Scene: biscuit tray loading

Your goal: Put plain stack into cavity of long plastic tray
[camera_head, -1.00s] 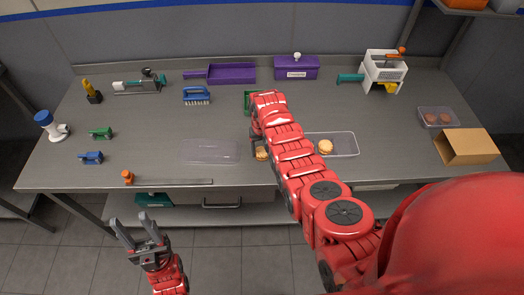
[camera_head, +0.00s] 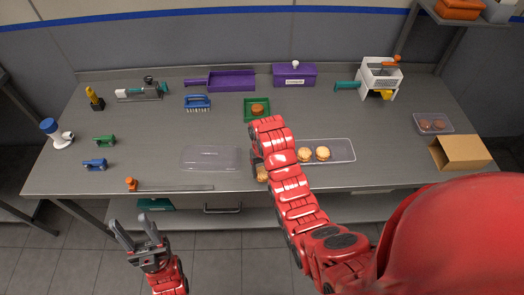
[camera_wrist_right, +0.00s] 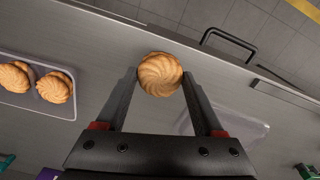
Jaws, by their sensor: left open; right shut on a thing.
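My right gripper (camera_wrist_right: 161,80) is shut on a golden swirl-topped biscuit stack (camera_wrist_right: 160,72), seen from above between the fingertips. In the head view the held stack (camera_head: 262,173) shows partly beside my arm, near the table's front. The long clear plastic tray (camera_head: 345,150) lies right of my right arm. Two similar biscuit stacks (camera_head: 322,153) (camera_head: 304,154) sit in it side by side; the arm hides its left end. The tray (camera_wrist_right: 45,101) also shows at the left of the wrist view. My left gripper (camera_head: 141,246) is open and empty in front of the table.
A clear, empty-looking plastic piece (camera_head: 210,158) lies left of my right arm. A green tray (camera_head: 248,117) holds a brown round item. A cardboard box (camera_head: 460,153) and a clear container (camera_head: 433,124) stand at right. A flat bar (camera_head: 175,187) lies along the front.

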